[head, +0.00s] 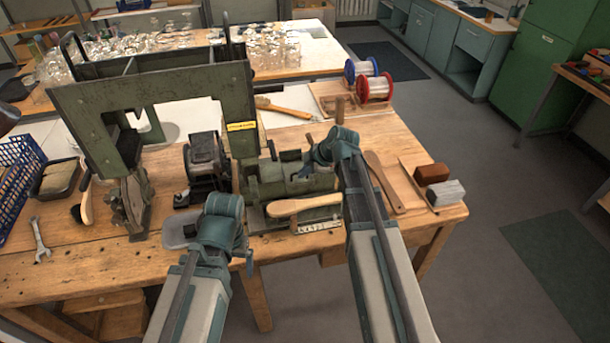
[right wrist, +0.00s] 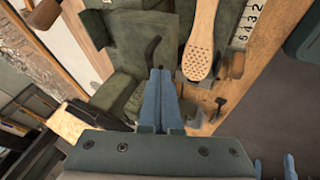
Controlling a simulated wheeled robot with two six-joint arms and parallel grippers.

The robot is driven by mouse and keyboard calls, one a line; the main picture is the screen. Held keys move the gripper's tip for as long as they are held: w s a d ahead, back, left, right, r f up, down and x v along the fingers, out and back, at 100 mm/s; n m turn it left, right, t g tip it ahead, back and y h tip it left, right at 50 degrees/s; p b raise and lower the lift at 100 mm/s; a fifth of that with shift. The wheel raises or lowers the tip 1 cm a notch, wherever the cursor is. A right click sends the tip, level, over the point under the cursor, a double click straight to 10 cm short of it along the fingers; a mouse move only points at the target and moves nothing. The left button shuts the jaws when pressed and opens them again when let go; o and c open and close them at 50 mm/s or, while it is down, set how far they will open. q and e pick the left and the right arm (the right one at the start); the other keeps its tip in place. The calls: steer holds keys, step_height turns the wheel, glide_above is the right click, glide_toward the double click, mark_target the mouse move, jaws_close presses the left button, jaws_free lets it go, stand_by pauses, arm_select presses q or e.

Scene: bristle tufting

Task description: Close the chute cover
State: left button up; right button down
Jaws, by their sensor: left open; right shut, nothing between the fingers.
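The green tufting machine (head: 290,180) stands on the wooden bench. A dark curved lever (right wrist: 152,50) stands up from its green housing (right wrist: 128,95) in the right wrist view. I cannot tell for certain which green plate is the chute cover, or how far it is open. My right gripper (head: 308,168) is over the machine. In the right wrist view its blue fingers (right wrist: 158,85) are shut with nothing between them, close to the lever; contact is unclear. My left gripper (head: 220,230) is open at the bench's front edge, left of the machine, its fingertips mostly hidden.
A wooden brush body with holes (right wrist: 200,45) lies before the machine, beside a number scale (right wrist: 247,22). A tall green frame (head: 150,90) rises at left. Red and grey blocks (head: 440,185) sit at the right corner. Spools (head: 375,88) stand behind.

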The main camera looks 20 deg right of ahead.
glide_above(298, 167)
stand_by(0.5)
